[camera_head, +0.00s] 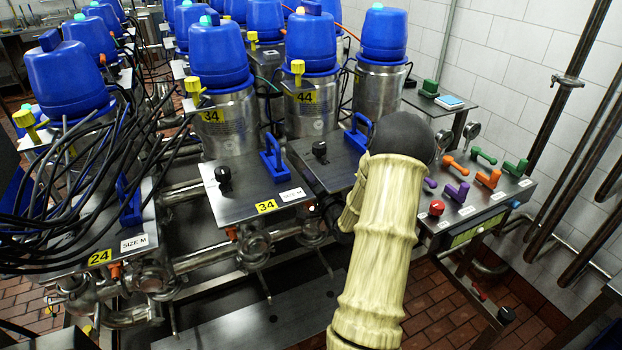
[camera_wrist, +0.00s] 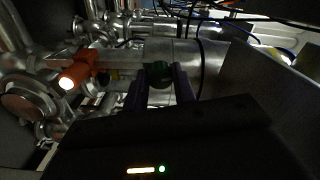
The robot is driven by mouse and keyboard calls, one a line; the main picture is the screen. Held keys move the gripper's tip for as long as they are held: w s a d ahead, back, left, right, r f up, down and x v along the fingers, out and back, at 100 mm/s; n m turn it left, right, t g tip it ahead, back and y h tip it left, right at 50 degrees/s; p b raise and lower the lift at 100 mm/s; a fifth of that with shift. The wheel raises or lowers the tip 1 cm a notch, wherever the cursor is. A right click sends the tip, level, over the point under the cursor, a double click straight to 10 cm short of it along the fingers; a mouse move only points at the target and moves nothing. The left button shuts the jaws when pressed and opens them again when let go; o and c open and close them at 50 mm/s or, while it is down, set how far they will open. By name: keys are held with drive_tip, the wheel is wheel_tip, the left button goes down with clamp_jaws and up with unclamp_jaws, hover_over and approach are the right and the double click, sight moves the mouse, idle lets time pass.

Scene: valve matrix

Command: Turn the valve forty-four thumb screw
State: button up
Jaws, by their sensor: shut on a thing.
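In the wrist view, my gripper (camera_wrist: 160,82) has its two dark purple fingers closed on either side of a small dark green round knob, the thumb screw (camera_wrist: 159,72). The fingers touch its sides, and a steel pipe runs behind it. In the head view, valve unit 44, a steel vessel (camera_head: 309,118) with a blue cap and a yellow 44 label, stands behind its steel control plate (camera_head: 335,160). My pale arm covers the plate's right front, and the gripper and the thumb screw are hidden there.
In the wrist view, an orange handle (camera_wrist: 80,70) sticks out left of my gripper and a grey panel (camera_wrist: 255,95) is close on the right. In the head view, plate 34 (camera_head: 250,188) is on the left and a panel of coloured levers (camera_head: 475,195) on the right.

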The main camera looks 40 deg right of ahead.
drive_tip(key=shift+m+p, duration=0.65)
drive_tip(key=shift+m, duration=1.05)
drive_tip(key=o, duration=1)
drive_tip(key=shift+s, duration=0.1)
drive_tip(key=v, duration=1.4)
drive_tip(key=shift+s+r+p, duration=0.25)
drive_tip(key=shift+s+p, duration=0.15)
drive_tip(key=shift+s+p, duration=0.15)
drive_tip(key=shift+p, duration=0.3)
